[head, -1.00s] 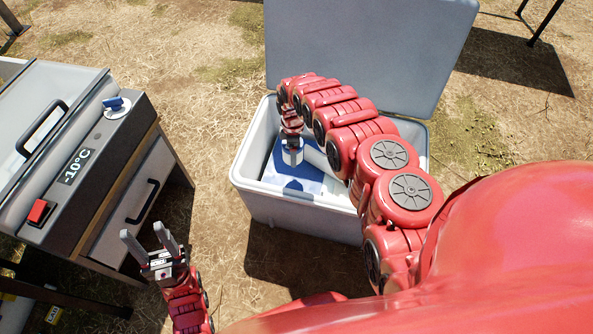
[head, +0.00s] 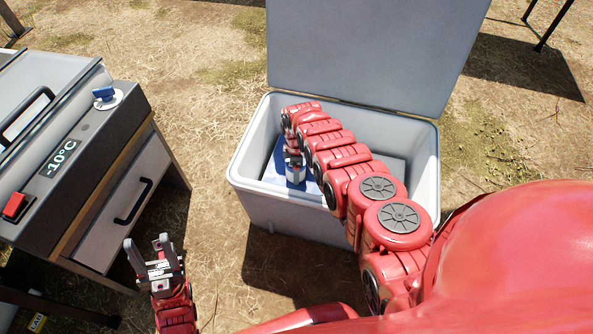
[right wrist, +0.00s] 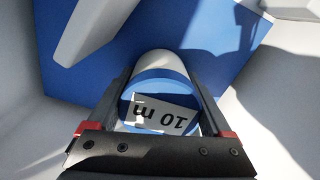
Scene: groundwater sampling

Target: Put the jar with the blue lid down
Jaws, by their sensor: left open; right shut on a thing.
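The jar with the blue lid (head: 295,174) is inside the open cooler (head: 285,208), toward its left half. My right gripper (head: 293,157) is shut on it from above. In the right wrist view the lid (right wrist: 158,98) carries a white label reading "10 m", upside down, and sits between both fingers. The pale jar body (right wrist: 160,63) reaches toward a blue surface (right wrist: 105,68) at the cooler's bottom. I cannot tell whether the jar touches it. My left gripper (head: 153,252) is open and empty, outside the cooler at lower left.
The cooler's raised lid (head: 370,50) stands behind it. A grey freezer unit (head: 85,150) showing -10°C, with a red switch and a blue knob, stands at left. A pale block (right wrist: 95,28) lies near the jar. My right arm hides much of the cooler's interior.

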